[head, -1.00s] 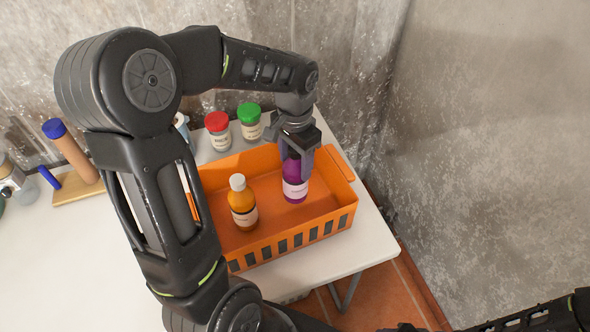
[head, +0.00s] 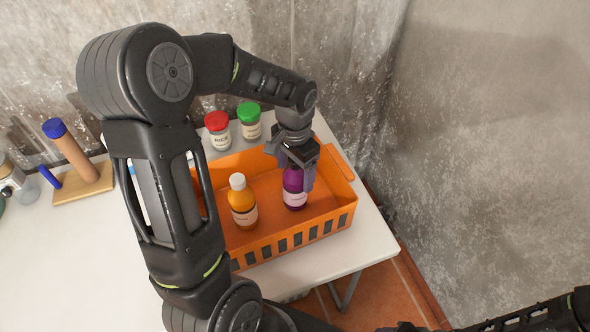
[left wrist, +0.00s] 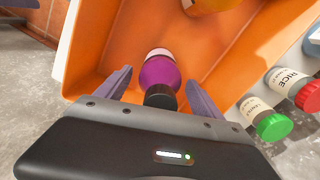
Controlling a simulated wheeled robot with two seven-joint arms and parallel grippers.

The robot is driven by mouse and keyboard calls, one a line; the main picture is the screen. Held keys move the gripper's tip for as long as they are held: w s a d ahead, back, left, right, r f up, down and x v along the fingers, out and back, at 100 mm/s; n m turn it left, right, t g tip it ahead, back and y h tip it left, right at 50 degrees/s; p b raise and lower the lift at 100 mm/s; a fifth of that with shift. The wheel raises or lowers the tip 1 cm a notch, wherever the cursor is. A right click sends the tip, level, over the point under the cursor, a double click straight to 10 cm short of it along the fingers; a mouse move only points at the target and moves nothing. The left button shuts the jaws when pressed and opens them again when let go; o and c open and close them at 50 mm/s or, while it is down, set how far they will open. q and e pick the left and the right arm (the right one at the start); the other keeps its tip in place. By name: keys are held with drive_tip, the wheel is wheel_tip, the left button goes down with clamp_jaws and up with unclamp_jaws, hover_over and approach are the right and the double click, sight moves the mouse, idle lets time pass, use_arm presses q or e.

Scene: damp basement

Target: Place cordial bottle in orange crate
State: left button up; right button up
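The purple bottle with a white label and a black cap, likely the cordial bottle (head: 294,181), stands upright inside the orange crate (head: 300,234), in its right part. It also shows in the left wrist view (left wrist: 160,73), with crate floor around it. My left gripper (head: 299,174) reaches down over the bottle from above. Its two fingers (left wrist: 160,88) are on either side of the bottle's top, with a gap on both sides, so it is open. The gripper partly hides the bottle's top in the head view. My right gripper is not in view.
An amber bottle with a white cap (head: 242,202) stands in the crate, left of the purple one. A red-lidded jar (head: 218,131) and a green-lidded jar (head: 250,121) stand behind the crate. A wooden stand (head: 84,182) is at left. The wall is close on the right.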

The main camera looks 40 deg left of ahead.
use_arm(q)
wheel_tip(320, 180, up, 12)
drive_tip(key=shift+r+b, duration=0.2)
drive_tip(key=shift+b, duration=0.15)
idle(0.5)
idle(0.5)
